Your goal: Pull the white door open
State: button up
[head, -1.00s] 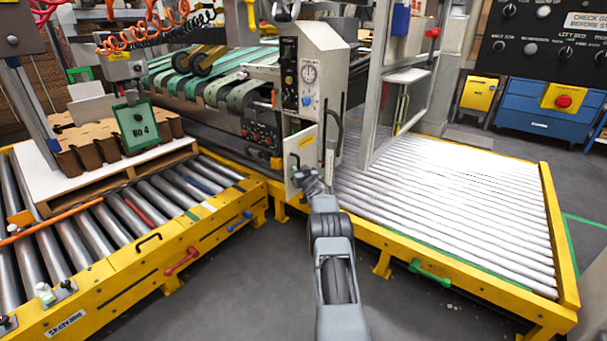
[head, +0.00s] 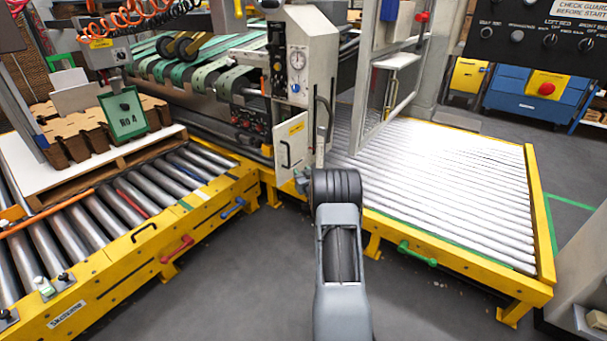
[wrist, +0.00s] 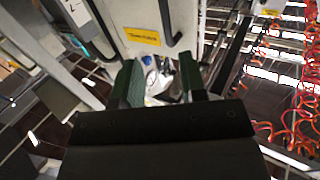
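The white door (head: 293,146) is a small upright panel with a yellow label and a dark handle (head: 285,154), low on the grey machine cabinet in the head view. It looks closed or nearly so; I cannot tell exactly. My gripper (head: 302,180) is at the door's lower right, mostly hidden behind my own arm. In the wrist view my gripper (wrist: 158,88) has its two green-padded fingers apart, with nothing clearly held between them. A white panel with a yellow label (wrist: 142,36) and a dark bar handle (wrist: 168,22) shows just beyond the fingertips.
The cabinet (head: 305,75) carries a gauge and knobs. A yellow-framed roller conveyor (head: 450,190) stands to the right, and another (head: 130,235) to the left with a pallet. Grey floor (head: 240,270) between them is clear.

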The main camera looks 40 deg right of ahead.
jog(key=shift+v, duration=0.8)
jog(key=s+a+r+g+p, duration=0.2)
jog(key=a+r+p, duration=0.4)
jog(key=r, duration=0.3)
jog(key=s+a+r+g+y+p, duration=0.1)
jog(key=s+a+r+g+p, duration=0.1)
jog(key=a+r+p, duration=0.65)
jog(key=s+a+r+g+p, duration=0.25)
jog(key=a+r, duration=0.25)
jog(key=r, duration=0.6)
jog(key=s+a+r+n+g+y+p, duration=0.1)
jog(key=s+a+r+p, duration=0.3)
jog(key=s, duration=0.4)
jog(key=s+a+r+n+g+y+p, duration=0.1)
jog(key=s+a+r+g+p, duration=0.3)
jog(key=s, duration=0.4)
jog(key=s+a+r+n+g+y+p, duration=0.1)
jog(key=s+a+r+g+p, duration=0.1)
jog(key=s+a+p, duration=0.3)
jog(key=s+a+r, duration=0.1)
jog(key=s+a, duration=0.2)
jog(key=s, duration=0.1)
jog(key=shift+r+y, duration=0.4)
jog(key=shift+c, duration=0.2)
